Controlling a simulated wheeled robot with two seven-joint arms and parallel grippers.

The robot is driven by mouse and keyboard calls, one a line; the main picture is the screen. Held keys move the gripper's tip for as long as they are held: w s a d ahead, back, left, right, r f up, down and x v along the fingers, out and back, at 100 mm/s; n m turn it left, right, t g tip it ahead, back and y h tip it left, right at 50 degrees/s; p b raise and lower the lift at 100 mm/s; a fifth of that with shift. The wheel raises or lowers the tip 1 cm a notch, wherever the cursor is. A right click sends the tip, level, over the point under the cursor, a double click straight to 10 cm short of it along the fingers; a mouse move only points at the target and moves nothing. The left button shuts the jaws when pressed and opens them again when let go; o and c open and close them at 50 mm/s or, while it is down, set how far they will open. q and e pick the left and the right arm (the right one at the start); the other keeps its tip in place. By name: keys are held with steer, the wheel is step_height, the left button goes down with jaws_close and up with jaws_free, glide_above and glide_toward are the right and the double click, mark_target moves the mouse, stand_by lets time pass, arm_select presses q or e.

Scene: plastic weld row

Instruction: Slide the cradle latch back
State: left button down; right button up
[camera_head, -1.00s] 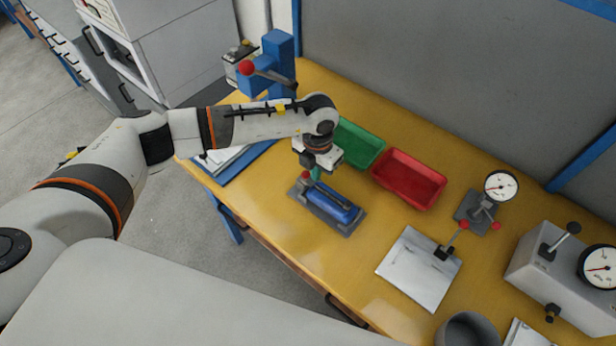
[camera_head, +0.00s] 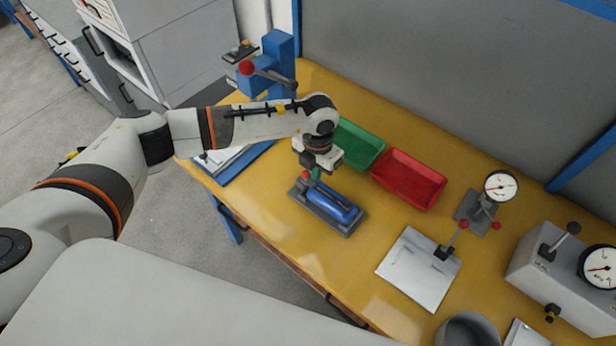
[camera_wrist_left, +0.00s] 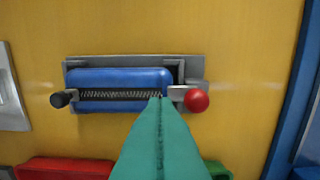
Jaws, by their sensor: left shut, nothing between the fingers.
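The cradle (camera_head: 345,228) is a grey metal frame on the yellow bench holding a blue cylinder (camera_head: 332,202). In the left wrist view the blue cylinder (camera_wrist_left: 120,77) lies lengthwise in the grey cradle (camera_wrist_left: 190,66), with a spring along its near side. The latch is a grey slider (camera_wrist_left: 183,93) with a red knob (camera_wrist_left: 197,101) at the right end; a black knob (camera_wrist_left: 60,99) is at the left end. My left gripper (camera_wrist_left: 156,100) is shut and empty, its teal fingertips beside the latch slider, just left of it. Whether they touch is unclear. My right gripper is out of view.
A green bin (camera_head: 362,146) and a red bin (camera_head: 408,180) stand behind the cradle. A blue lever press (camera_head: 277,62) is at the back left.

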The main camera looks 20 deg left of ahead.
mark_target(309, 176)
arm_select(q)
steer(key=shift+f, duration=0.15)
stand_by(0.3)
steer(key=shift+f+b, duration=1.75)
steer(key=shift+f, duration=0.05)
steer(key=shift+a, duration=0.15)
steer(key=shift+w+a, duration=0.3)
steer(key=shift+a, duration=0.35)
steer(key=shift+w+a+b, duration=0.1)
steer(key=shift+a+b, duration=0.2)
steer(key=shift+b, duration=0.2)
steer(key=shift+d, duration=0.1)
